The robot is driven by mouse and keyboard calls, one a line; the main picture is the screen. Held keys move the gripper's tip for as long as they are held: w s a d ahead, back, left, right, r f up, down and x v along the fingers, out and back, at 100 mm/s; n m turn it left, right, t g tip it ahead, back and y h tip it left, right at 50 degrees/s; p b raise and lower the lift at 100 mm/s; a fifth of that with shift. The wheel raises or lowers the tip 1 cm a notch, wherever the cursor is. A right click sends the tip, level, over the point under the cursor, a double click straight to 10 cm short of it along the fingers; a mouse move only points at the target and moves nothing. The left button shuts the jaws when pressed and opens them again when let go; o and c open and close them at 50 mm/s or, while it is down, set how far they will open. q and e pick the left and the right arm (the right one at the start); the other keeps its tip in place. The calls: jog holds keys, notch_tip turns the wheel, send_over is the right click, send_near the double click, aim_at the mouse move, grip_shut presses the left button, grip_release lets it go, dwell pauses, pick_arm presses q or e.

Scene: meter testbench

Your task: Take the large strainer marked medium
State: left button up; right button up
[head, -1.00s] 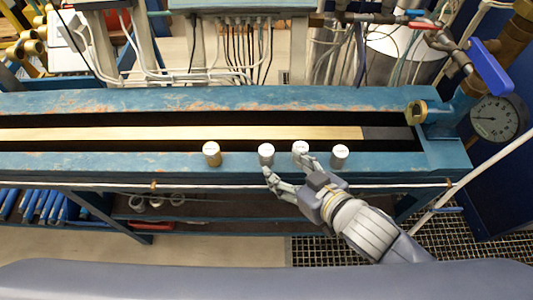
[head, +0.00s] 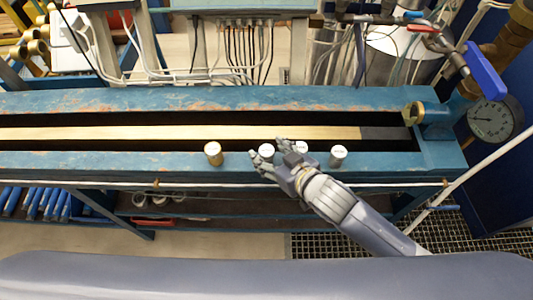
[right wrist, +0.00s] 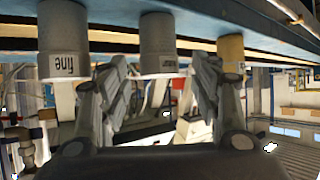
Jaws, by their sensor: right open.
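A row of short cylindrical strainers stands on the near blue rail. From the left in the head view they are a brass one (head: 213,155), a grey one (head: 265,151), a partly covered grey one (head: 301,147) and another grey one (head: 338,155). My right gripper (head: 269,153) is open, with its fingers on either side of the second strainer. The right wrist view is upside down; that strainer (right wrist: 158,45) shows between the fingers, its small label unreadable. The strainer marked "fine" (right wrist: 64,35) is at its left, the brass one (right wrist: 230,52) at its right. My left gripper is out of view.
The blue bench (head: 110,162) has a dark channel with a long brass-coloured bar (head: 180,133) behind the strainers. A thin white pipe (head: 230,185) runs along its front. A pressure gauge (head: 491,119) and a blue valve handle (head: 488,70) are at the right.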

jog(key=shift+c, duration=0.4)
jog(key=c, duration=1.1)
jog(key=shift+r, duration=0.1)
